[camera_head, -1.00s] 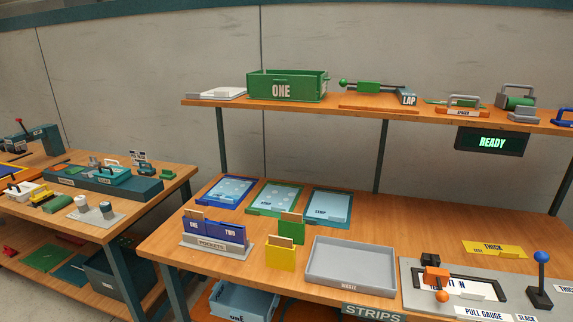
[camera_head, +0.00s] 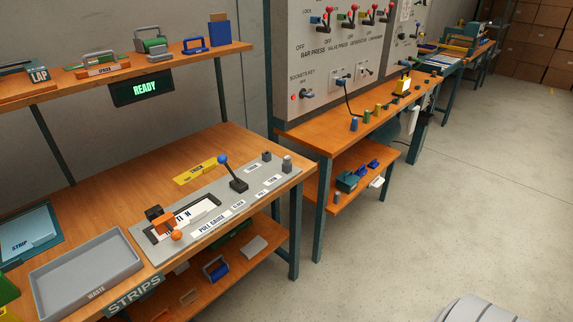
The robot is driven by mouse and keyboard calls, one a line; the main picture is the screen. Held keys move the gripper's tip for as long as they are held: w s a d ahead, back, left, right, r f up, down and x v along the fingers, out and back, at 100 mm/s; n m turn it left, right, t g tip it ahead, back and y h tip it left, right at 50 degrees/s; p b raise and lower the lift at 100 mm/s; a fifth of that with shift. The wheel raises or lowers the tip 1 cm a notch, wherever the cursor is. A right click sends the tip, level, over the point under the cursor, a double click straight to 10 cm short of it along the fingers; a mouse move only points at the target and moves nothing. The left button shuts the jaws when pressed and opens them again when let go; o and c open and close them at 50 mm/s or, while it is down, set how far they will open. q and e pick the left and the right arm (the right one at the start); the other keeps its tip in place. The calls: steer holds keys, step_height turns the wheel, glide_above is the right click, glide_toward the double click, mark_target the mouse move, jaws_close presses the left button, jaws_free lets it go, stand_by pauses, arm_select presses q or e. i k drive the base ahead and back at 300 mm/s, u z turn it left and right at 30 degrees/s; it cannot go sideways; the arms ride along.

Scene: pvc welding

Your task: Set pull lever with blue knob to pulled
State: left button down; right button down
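The pull lever with the blue knob (camera_head: 223,160) stands on the grey pull gauge plate (camera_head: 213,207) on the wooden bench. Its dark shaft leans up and to the left from a black base, with the blue ball at the top. An orange clamp piece with an orange knob (camera_head: 177,235) sits at the plate's left end. Neither of my grippers is in view.
A grey waste tray (camera_head: 85,272) and a blue strip tray (camera_head: 28,235) lie left of the gauge. A yellow label (camera_head: 196,170) lies behind it. A shelf (camera_head: 125,62) overhangs the bench's back. A switch panel (camera_head: 340,45) stands right; open floor (camera_head: 440,190) lies front right.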

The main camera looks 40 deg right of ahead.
mark_target(222, 159)
steer(key=z, duration=0.75)
steer(key=k, duration=0.6)
steer(key=z, duration=0.8)
steer(key=i, duration=1.1)
